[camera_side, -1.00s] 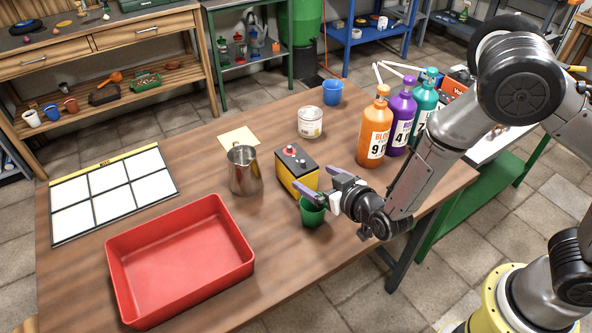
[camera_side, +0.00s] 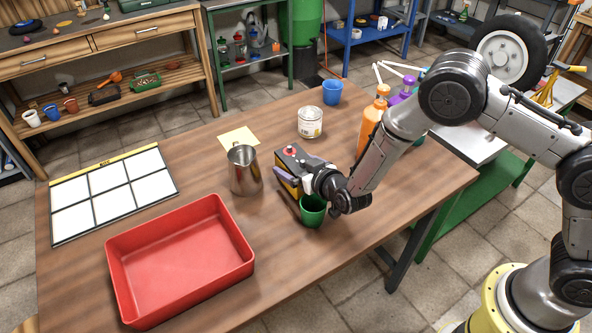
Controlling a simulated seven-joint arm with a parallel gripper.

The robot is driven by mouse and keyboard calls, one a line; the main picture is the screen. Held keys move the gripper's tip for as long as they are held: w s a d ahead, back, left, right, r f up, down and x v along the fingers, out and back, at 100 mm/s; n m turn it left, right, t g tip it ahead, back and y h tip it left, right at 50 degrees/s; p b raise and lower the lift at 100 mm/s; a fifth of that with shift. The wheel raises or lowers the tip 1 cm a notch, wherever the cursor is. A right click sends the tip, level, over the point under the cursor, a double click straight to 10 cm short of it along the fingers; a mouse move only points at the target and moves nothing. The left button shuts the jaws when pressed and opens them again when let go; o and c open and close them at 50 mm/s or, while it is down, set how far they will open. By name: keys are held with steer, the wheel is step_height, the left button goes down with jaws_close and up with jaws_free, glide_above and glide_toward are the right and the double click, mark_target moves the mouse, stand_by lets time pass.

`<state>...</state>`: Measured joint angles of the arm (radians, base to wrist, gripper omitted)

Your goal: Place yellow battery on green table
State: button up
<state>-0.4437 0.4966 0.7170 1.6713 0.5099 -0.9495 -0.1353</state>
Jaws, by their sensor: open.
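The yellow battery (camera_side: 287,187), a black-topped block with red and light terminals, stands upright on the wooden workbench. My gripper (camera_side: 299,178) is at the battery's right side, with the jaws open. One purplish finger shows low along its front; the other finger is mostly hidden, and contact cannot be told. The arm and gripper cover much of the battery's right side. A table with a green frame (camera_side: 489,197) and a pale top stands to the right, beyond the workbench, partly behind my arm. Another green-framed table (camera_side: 215,69) stands at the back.
A green cup (camera_side: 312,214) stands just below my gripper. A metal pitcher (camera_side: 244,177) is left of the battery, a white can (camera_side: 310,122) behind. Orange (camera_side: 370,128) and purple bottles stand behind my arm. A red tray (camera_side: 180,262) is front left.

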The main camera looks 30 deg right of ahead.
mark_target(291, 150)
jaws_close()
steer(key=shift+w+r, duration=0.1)
steer(key=shift+r, duration=0.7)
step_height(291, 150, up, 3)
steer(key=shift+f, duration=0.2)
steer(key=s+r, duration=0.2)
steer(key=s+d+r, duration=0.1)
steer(key=s+r, duration=0.1)
steer(key=r, duration=0.1)
steer(key=shift+s+d+r, duration=0.1)
steer(key=shift+s, duration=0.15)
steer(key=s+d+r, duration=0.2)
steer(key=s+r, duration=0.2)
steer(key=s, duration=0.4)
steer(key=d+f, duration=0.3)
steer(key=d, duration=0.9)
steer(key=shift+s+d+f, duration=0.15)
steer(key=shift+d, duration=0.25)
